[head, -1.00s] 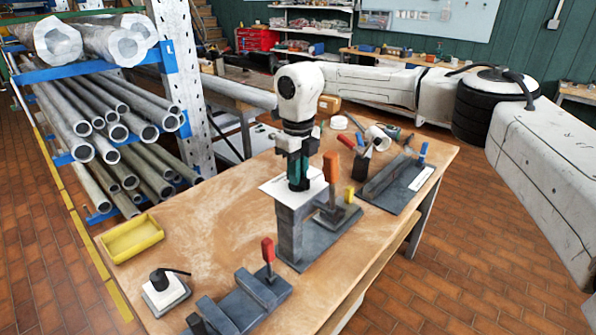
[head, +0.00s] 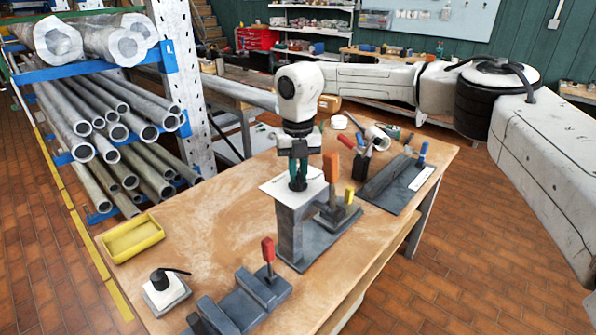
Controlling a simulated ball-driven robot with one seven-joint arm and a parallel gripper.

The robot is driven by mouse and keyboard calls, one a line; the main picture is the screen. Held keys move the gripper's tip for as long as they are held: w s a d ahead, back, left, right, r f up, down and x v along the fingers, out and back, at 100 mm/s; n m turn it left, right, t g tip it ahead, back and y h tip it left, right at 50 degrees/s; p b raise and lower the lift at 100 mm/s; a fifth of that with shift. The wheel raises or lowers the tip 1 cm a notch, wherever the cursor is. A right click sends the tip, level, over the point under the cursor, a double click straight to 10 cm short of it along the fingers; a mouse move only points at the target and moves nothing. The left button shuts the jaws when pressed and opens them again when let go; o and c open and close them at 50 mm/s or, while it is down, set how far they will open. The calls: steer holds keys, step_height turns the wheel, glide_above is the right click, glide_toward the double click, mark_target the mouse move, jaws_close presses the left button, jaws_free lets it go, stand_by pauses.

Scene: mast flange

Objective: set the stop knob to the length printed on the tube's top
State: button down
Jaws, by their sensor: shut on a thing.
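My gripper (head: 298,183) points straight down over a white plate (head: 275,187) on top of a grey block stand (head: 289,232). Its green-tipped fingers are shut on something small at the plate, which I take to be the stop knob. The fingers hide the knob, so its pointer or setting cannot be read. Any markings on the plate are too small to read. I cannot pick out the tube with the printed length for certain, and no printed length is legible.
A clamp with an orange handle (head: 331,167) stands close right of the stand. A red-handled fixture (head: 268,250), a black-topped block (head: 165,290) and a yellow tray (head: 132,238) are in front. A long grey fixture (head: 396,178) lies right. The table's left middle is bare.

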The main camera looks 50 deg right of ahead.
mark_target(298, 174)
steer(key=shift+r+m, duration=0.1)
steer(key=shift+m, duration=0.3)
steer(key=c, duration=1.1)
jaws_free()
step_height(298, 174, up, 11)
steer(key=shift+f+b, duration=0.15)
steer(key=shift+b, duration=0.95)
